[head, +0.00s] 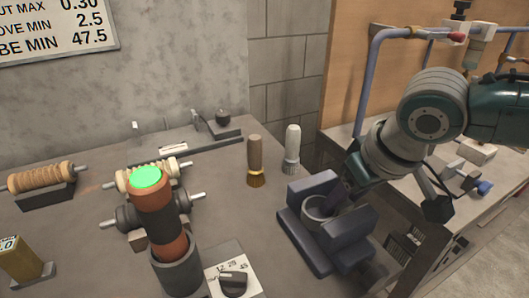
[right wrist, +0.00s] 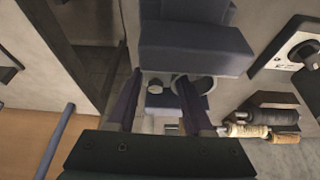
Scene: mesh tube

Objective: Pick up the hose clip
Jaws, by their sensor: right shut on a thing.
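The hose clip appears to be the grey ring (head: 317,208) between the blue-grey jaws of a vise (head: 300,243). My right gripper (head: 338,198) reaches down from the right to the vise and is shut on the clip at the ring's right side. The fingertips are dark and partly hidden by the ring and vise jaws. In the right wrist view both fingers of my right gripper (right wrist: 160,105) show, with a round grey ring (right wrist: 205,84) by the right finger and the vise (right wrist: 195,50) just beyond. My left gripper is in neither view.
A brown and black tube with a green top (head: 153,205) stands in a grey cup (head: 176,272) on the left. Two brushes (head: 256,160) (head: 292,150) stand behind the vise. A dial (head: 233,282) lies in front. A blue pipe frame (head: 364,80) rises behind my right arm.

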